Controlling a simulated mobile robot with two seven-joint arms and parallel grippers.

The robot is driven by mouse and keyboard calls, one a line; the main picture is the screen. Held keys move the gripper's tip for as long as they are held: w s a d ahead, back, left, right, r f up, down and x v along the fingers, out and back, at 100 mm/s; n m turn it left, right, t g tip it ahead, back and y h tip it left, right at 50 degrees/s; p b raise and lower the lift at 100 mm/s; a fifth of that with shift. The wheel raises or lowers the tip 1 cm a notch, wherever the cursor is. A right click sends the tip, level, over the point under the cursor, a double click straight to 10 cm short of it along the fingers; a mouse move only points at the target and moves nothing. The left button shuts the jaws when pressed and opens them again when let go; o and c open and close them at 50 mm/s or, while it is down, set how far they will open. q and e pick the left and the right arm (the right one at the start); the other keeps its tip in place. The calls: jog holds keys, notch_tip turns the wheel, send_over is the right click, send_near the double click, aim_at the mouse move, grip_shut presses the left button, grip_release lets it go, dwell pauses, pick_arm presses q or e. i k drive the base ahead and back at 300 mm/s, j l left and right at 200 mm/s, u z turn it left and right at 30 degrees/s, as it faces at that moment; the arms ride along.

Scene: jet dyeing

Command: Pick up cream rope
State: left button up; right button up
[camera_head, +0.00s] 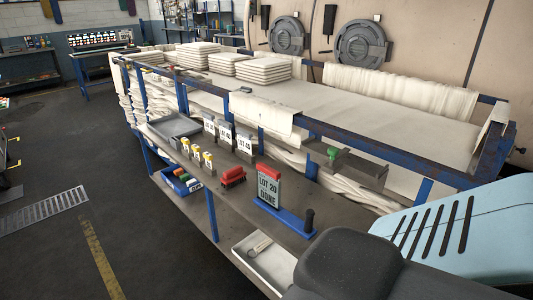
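Cream fabric in rope-like folds (345,188) hangs in thick strands below the top of the long blue-framed cart. More cream folds (133,97) bulge out at the cart's far left end. A cream cloth end (264,114) drapes over the front rail, and a wider cream length (400,92) hangs over the back rail. I cannot tell which of these is the cream rope meant. Neither of my grippers is in view.
A white tray (250,272) sits lower. Floor at left is mostly clear.

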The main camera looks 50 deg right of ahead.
aim_at(258, 248)
jog(key=i+z, duration=0.35)
jog(key=i, duration=0.25)
jog(key=i+j+z, duration=0.2)
jog(key=i+z, duration=0.15)
jog(key=i, duration=0.25)
jog(key=i+z, duration=0.15)
jog(key=z, duration=0.3)
jog(key=i+z, duration=0.15)
jog(key=z, duration=0.3)
jog(key=i+j+z, duration=0.1)
jog(key=z, duration=0.4)
jog(key=i+z, duration=0.25)
jog(key=z, duration=0.25)
jog(key=i+j+z, duration=0.15)
jog(key=z, duration=0.35)
jog(key=i+j, duration=0.05)
